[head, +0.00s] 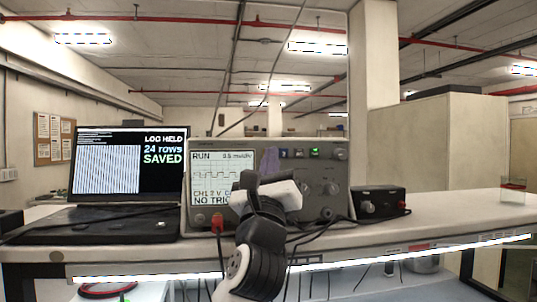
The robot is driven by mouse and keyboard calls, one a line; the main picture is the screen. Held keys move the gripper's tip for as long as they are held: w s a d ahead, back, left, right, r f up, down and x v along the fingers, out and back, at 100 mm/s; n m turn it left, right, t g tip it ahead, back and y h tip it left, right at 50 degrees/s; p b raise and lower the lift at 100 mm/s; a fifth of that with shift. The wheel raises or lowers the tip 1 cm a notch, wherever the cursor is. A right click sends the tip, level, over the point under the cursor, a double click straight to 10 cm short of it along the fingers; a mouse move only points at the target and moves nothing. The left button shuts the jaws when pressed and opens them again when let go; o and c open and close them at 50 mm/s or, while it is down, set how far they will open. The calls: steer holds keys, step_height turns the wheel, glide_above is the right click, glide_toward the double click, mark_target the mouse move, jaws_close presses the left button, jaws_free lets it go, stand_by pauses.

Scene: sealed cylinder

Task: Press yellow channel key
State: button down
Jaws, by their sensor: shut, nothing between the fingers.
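A grey oscilloscope (259,146) stands on the bench. Its screen (207,172) reads RUN, 0.5 ms/div and NO TRIG, with a square trace. My gripper (262,184) is shut and empty, in front of the instrument's lower middle. It covers the right part of the screen and part of the panel beside it. I cannot see a yellow key; the covered part of the panel is hidden. Whether my gripper touches the panel cannot be told. A green lit key (314,153) shows at the panel's upper right.
A laptop (128,165) at the left reads LOG HELD, 24 rows SAVED. A red plug (217,222) sits at the instrument's lower left. A black box (379,198) with cables stands at its right. A glass (513,190) stands at the far right. The bench (450,212) between them is clear.

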steer(key=s+d, duration=0.1)
steer(key=s, duration=0.5)
steer(key=shift+b, duration=0.4)
stand_by(1.1)
